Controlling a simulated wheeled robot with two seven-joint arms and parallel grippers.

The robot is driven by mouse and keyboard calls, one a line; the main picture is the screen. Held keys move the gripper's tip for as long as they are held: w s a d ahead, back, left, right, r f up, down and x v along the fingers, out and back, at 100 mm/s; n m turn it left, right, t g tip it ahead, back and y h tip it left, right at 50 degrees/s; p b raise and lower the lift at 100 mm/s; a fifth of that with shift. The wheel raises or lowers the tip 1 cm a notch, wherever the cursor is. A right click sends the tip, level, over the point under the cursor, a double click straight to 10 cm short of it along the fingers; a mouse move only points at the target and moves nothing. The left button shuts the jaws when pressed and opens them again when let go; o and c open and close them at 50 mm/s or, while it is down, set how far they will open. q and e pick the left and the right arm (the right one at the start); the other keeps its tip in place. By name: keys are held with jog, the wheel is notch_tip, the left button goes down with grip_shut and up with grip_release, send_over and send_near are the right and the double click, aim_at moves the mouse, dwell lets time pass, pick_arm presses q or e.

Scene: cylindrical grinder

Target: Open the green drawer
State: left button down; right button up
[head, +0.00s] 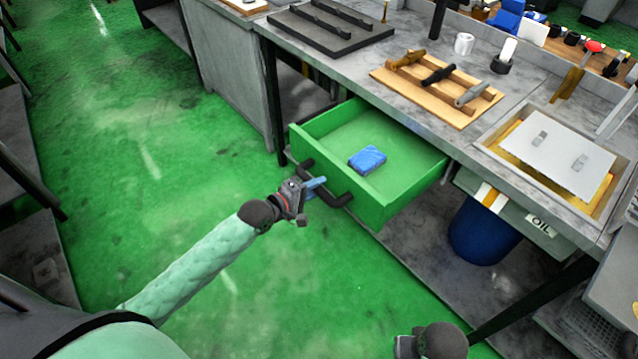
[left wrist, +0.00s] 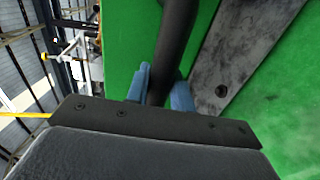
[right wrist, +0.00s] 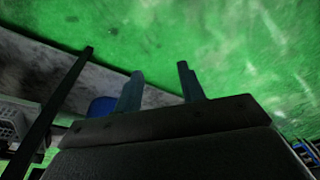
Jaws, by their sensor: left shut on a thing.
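The green drawer (head: 388,203) stands pulled out from under the grey workbench, with its inside in plain view. A folded blue cloth-like item (head: 367,159) lies in it. The black bar handle (head: 326,186) runs across the drawer's front. My left gripper (head: 316,187) is at the handle and shut on it; in the left wrist view the blue fingers (left wrist: 161,88) stand on both sides of the black bar (left wrist: 178,40). My right gripper (right wrist: 160,85) has its fingers apart with nothing between them, over the green floor; in the head view its wrist shows at the bottom, right of centre.
The workbench (head: 440,42) carries a wooden rack (head: 437,90) with tools and a framed tray (head: 548,158) at the right. A blue bin (head: 482,232) stands under the bench, right of the drawer. The green floor (head: 150,140) left of the drawer is clear.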

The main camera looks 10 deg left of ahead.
pick_arm(q)
jog(key=c, duration=1.3)
grip_release()
jog(key=shift+o, duration=0.2)
jog(key=shift+s+a, duration=0.2)
jog(key=shift+s, duration=0.1)
jog(key=b+v, duration=0.1)
jog(key=v, duration=0.6)
jog(key=shift+b, duration=0.35)
pick_arm(e)
jog(key=shift+s+a+r, duration=0.15)
jog(key=shift+s+r, duration=0.15)
jog(key=shift+r, duration=0.55)
jog(key=shift+s+a+r, duration=0.1)
jog(key=shift+s+r, duration=0.15)
jog(key=shift+r, duration=0.55)
jog(key=shift+w, duration=0.1)
